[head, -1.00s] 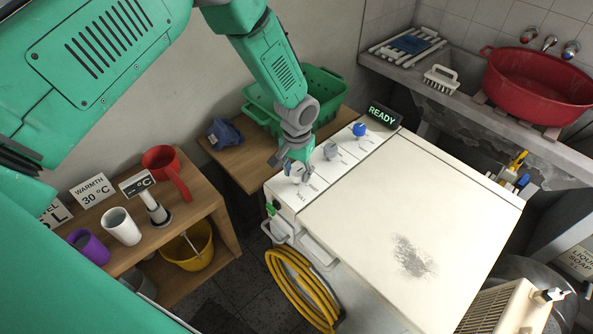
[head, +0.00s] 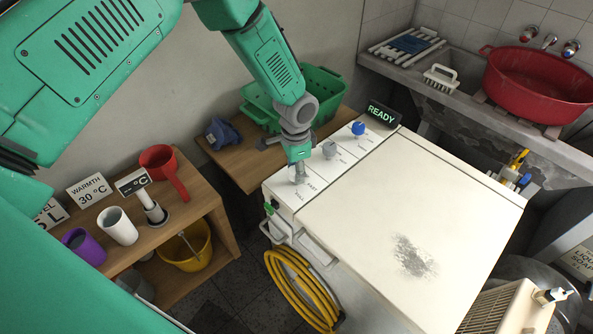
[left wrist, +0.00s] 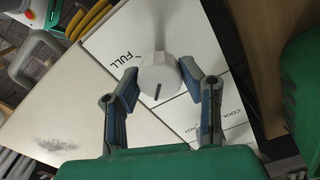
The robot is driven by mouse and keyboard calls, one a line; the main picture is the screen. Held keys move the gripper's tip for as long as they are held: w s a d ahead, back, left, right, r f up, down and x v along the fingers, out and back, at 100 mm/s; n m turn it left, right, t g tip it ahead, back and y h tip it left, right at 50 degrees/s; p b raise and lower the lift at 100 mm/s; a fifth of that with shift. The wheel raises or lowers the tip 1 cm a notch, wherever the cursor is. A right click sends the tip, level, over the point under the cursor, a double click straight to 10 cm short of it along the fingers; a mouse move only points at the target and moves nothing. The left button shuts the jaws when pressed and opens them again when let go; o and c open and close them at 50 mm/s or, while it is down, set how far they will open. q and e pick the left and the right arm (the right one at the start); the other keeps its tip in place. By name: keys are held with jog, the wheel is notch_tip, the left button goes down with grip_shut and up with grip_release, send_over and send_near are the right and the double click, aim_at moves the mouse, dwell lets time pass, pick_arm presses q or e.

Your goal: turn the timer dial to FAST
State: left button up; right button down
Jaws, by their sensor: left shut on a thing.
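The timer dial is the pale round knob (left wrist: 158,75) on the white machine's control strip, at the strip's near end in the head view (head: 299,180). In the left wrist view, a dark pointer line on its face points toward the bottom of the picture. The word FULL is printed to its upper left. In the head view, FAST and FULL labels are beside it. My left gripper (left wrist: 161,75) is shut on the dial, with one finger on each side; it also shows from above in the head view (head: 299,170). My right gripper is not in view.
A grey knob (head: 329,150) and a blue knob (head: 358,128) stand farther along the strip. A READY display (head: 382,115) is at the back. A yellow hose (head: 300,290) hangs at the machine's front. The white lid (head: 420,200) is clear.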

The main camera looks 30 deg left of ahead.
pick_arm(q)
jog(key=shift+m, duration=0.8)
jog(key=o, duration=1.1)
jog(key=shift+a, duration=0.1)
jog(key=shift+o, duration=0.2)
jog(key=shift+r, duration=0.45)
notch_tip(320, 180, up, 11)
jog(key=shift+w, duration=0.1)
